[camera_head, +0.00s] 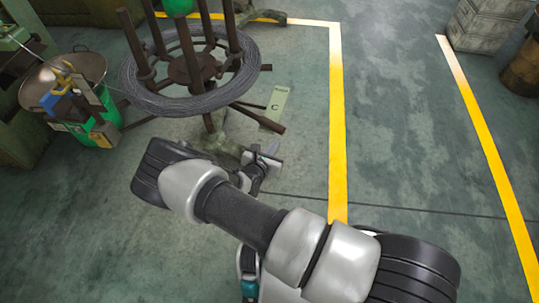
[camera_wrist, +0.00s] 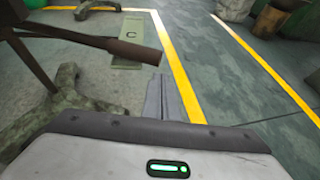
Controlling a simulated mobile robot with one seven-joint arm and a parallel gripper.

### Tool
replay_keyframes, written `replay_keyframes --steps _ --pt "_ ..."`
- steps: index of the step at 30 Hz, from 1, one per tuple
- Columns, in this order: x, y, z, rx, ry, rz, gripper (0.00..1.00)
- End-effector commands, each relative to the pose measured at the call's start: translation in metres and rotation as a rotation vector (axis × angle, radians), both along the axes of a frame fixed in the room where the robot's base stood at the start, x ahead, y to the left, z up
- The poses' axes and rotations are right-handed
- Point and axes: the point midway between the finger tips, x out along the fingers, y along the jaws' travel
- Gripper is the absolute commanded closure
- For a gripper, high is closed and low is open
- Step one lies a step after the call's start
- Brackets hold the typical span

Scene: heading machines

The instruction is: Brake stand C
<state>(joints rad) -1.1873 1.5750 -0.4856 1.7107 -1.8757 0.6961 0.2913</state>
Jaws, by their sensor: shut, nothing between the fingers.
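The wire stand (camera_head: 192,68) stands at the upper left in the head view, with a grey wire coil (camera_head: 140,101) around its dark upright posts. A green floor plate marked C (camera_head: 276,104) lies beside it; the plate also shows in the wrist view (camera_wrist: 129,53). A dark brown bar (camera_head: 258,118) sticks out from the stand toward the plate. In the wrist view a thick brown bar (camera_wrist: 100,40) reaches in from the left. My gripper (camera_head: 272,160) is shut and empty, low beside the stand's mottled foot. Its fingers (camera_wrist: 165,97) point toward the plate, apart from the bar in the picture.
A green drum with a brown pan (camera_head: 68,75) and tools stands left of the stand. Yellow floor lines (camera_head: 337,120) run right of it. Stacked pale blocks (camera_head: 487,25) and a rusty barrel (camera_head: 522,70) are at the upper right. The floor between the lines is clear.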

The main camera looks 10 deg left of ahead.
Motion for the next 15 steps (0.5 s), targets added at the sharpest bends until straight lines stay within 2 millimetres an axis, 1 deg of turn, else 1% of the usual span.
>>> replay_keyframes --steps 1,6,10,15 --pt "0.009 -0.003 -0.006 0.000 -0.001 0.000 1.00" --pt "0.031 -0.009 -0.007 0.001 -0.001 0.000 1.00" --pt "0.039 -0.012 -0.007 -0.001 0.000 0.000 1.00" --pt "0.042 -0.012 -0.007 0.000 0.000 0.000 1.00"
